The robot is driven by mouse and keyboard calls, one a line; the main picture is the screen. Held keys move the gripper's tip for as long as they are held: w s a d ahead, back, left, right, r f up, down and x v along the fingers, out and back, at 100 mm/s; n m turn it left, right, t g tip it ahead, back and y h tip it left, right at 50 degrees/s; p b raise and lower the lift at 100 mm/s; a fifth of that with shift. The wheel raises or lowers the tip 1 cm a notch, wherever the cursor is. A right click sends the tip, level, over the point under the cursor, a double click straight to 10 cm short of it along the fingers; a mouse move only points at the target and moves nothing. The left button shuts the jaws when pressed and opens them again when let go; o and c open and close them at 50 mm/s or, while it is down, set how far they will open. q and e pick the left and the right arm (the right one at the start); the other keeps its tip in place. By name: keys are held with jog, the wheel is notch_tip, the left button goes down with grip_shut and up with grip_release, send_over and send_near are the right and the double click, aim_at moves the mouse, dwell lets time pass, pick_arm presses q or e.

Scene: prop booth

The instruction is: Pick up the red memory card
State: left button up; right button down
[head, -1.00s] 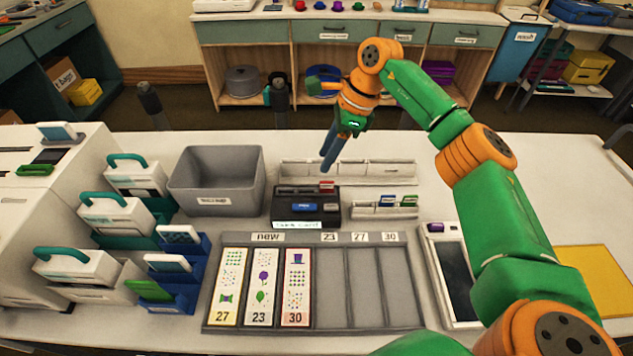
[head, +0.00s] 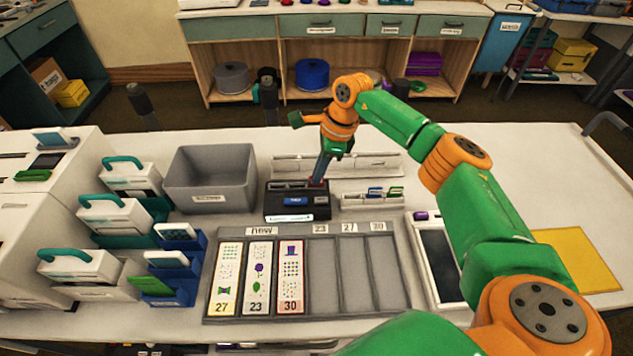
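The black card holder (head: 297,208) stands on the white table behind the slotted board, with a blue card (head: 295,201) in its front part. The red memory card is in the holder's back right part, where my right gripper's fingertips now cover it almost entirely. My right gripper (head: 319,181) points down with its dark fingertips at that slot. The fingers look close together, and I cannot tell whether they are around the card or closed on it. My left gripper is not in view.
A grey bin (head: 211,180) stands left of the holder. A small white rack (head: 371,200) with blue and green cards is close on the right. The slotted board (head: 312,312) with picture strips lies in front. A tablet (head: 437,263) lies to its right.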

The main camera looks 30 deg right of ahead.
jog(key=shift+w+r+b, duration=0.1)
jog(key=shift+r+b, duration=0.2)
jog(key=shift+b, duration=0.05)
jog(key=s+a+r+b, duration=0.6)
jog(key=s+a+r, duration=0.2)
jog(key=s+r, duration=0.3)
jog(key=shift+s+a+r, duration=0.15)
jog(key=shift+a+r, duration=0.1)
jog(key=shift+r, duration=0.5)
